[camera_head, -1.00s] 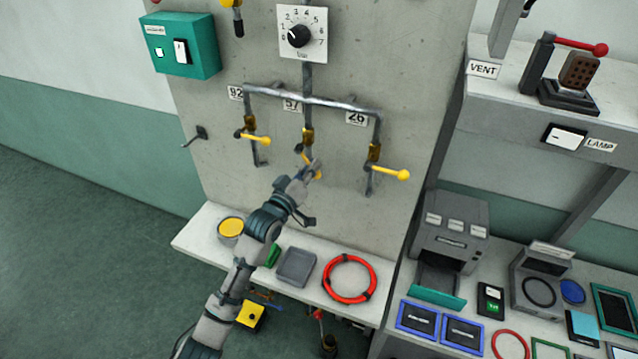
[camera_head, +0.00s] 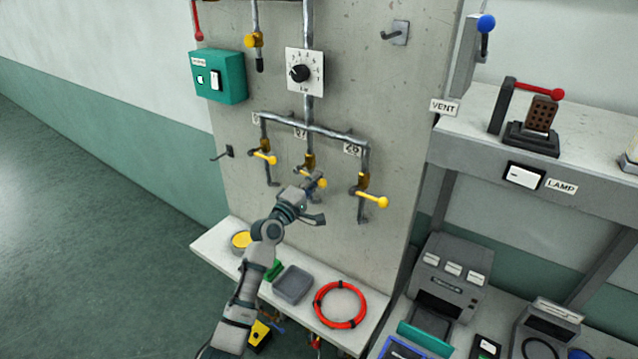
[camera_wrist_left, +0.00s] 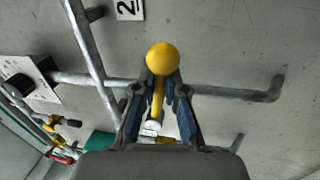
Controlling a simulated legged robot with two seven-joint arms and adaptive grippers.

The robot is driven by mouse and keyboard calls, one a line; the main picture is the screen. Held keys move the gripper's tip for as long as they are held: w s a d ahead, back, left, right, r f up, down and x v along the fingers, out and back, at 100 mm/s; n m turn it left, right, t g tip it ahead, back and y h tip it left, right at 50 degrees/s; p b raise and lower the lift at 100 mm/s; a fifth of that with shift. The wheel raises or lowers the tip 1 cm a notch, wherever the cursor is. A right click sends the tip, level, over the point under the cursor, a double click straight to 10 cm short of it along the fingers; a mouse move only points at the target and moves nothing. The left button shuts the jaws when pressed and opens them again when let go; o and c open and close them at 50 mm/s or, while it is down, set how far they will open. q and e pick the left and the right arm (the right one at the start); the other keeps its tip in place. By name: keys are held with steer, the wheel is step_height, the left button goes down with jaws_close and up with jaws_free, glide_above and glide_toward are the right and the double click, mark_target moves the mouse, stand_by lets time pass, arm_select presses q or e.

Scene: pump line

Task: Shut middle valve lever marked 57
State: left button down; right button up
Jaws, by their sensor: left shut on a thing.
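The middle valve (camera_head: 309,162), below the tag 57 (camera_head: 300,133), has a yellow lever with a ball knob (camera_head: 323,183). The lever lies across its pipe, pointing right and slightly down, about parallel to the levers beside it. My left gripper (camera_head: 316,184) is at this lever. In the left wrist view, its fingers stand on both sides of the yellow lever (camera_wrist_left: 158,95), shut on it, with the ball knob (camera_wrist_left: 163,58) sticking out past the fingertips. The gripper partly hides the lever and the pipe below. My right gripper is not in view.
The left valve's lever (camera_head: 264,157) and the right valve's lever (camera_head: 370,197) are close on either side. A dial (camera_head: 304,72) and a green switch box (camera_head: 219,77) are above. A shelf below holds a red ring (camera_head: 341,305) and a grey tray (camera_head: 293,285).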

arm_select(q)
steer(key=shift+d+f+n, duration=0.1)
steer(key=shift+d+n, duration=0.15)
steer(key=shift+n, duration=0.05)
steer(key=shift+p, duration=0.45)
steer(key=shift+s+d+n, duration=0.1)
steer(key=shift+n, duration=0.2)
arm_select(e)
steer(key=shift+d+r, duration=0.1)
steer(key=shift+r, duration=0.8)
arm_select(q)
steer(key=shift+r, duration=0.2)
steer(key=c, duration=1.1)
jaws_free()
steer(key=shift+o, duration=0.5)
steer(key=shift+d+r, duration=0.15)
steer(key=shift+s+d+r, duration=0.1)
steer(key=shift+d, duration=0.15)
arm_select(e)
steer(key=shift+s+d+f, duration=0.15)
